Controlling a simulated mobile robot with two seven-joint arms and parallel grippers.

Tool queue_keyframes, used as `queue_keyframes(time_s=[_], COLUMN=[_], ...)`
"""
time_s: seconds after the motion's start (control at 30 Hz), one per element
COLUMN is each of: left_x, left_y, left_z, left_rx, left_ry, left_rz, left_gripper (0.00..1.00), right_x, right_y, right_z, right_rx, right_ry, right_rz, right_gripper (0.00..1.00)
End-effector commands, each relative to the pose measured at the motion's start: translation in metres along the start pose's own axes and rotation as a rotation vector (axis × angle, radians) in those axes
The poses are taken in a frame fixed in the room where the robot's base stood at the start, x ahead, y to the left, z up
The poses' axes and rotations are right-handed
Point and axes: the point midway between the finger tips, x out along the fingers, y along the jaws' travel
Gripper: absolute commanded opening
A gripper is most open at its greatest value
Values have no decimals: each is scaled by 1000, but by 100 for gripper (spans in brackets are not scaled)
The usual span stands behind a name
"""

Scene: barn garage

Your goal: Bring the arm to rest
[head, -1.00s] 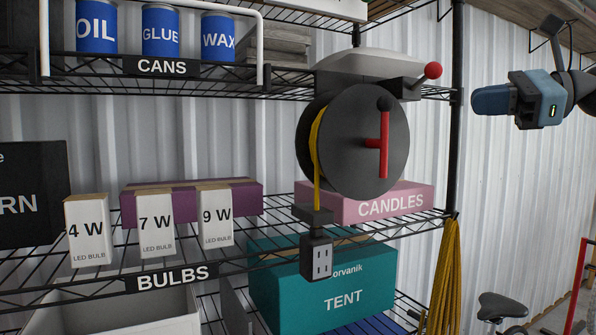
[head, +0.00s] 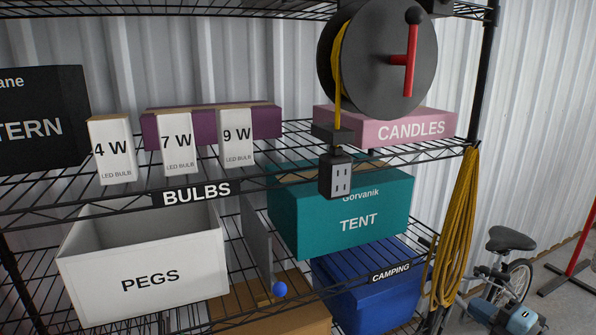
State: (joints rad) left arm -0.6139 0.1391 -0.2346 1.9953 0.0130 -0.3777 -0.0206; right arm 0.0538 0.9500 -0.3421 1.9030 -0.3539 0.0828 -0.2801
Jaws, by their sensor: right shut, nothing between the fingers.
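My right gripper (head: 481,309) shows at the bottom right edge of the head view. Its light blue body and darker fingers are low, in front of the floor and the bicycle. The fingers are shut with nothing between them. The gripper is apart from the shelf rack, and most of its arm is out of the picture. My left gripper is not in view.
A black wire rack holds bulb boxes (head: 176,143), a PEGS bin (head: 143,275), a TENT box (head: 345,215), a cord reel (head: 385,75) and a blue CAMPING bin (head: 365,298). A yellow rope (head: 457,225) hangs at its right post. A bicycle (head: 511,240) stands right.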

Motion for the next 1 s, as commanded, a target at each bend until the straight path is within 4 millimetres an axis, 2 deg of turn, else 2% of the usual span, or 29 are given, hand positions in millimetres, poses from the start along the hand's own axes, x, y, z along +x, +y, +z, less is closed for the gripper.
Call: queue_keyframes(time_s=[0.03,0.1,0.2,0.3,0.5,0.67,0.7,1.0], left_x=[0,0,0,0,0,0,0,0], left_y=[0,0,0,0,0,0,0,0], left_z=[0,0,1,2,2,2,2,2], left_rx=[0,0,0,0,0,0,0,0], left_ry=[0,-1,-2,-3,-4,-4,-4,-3], left_rz=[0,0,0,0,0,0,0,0], left_gripper=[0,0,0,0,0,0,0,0], right_x=[-19,-46,-86,-124,-190,-239,-242,-216], right_y=[-36,-76,-129,-170,-226,-258,-262,-283], right_z=[-4,-8,-18,-29,-52,-72,-79,-140], right_rx=[96,221,386,514,695,808,837,1056], right_ry=[-46,-118,-223,-316,-469,-580,-594,-616], right_rz=[-65,-144,-257,-353,-506,-613,-613,-508], right_gripper=[0,0,0,0,0,0,0,0])
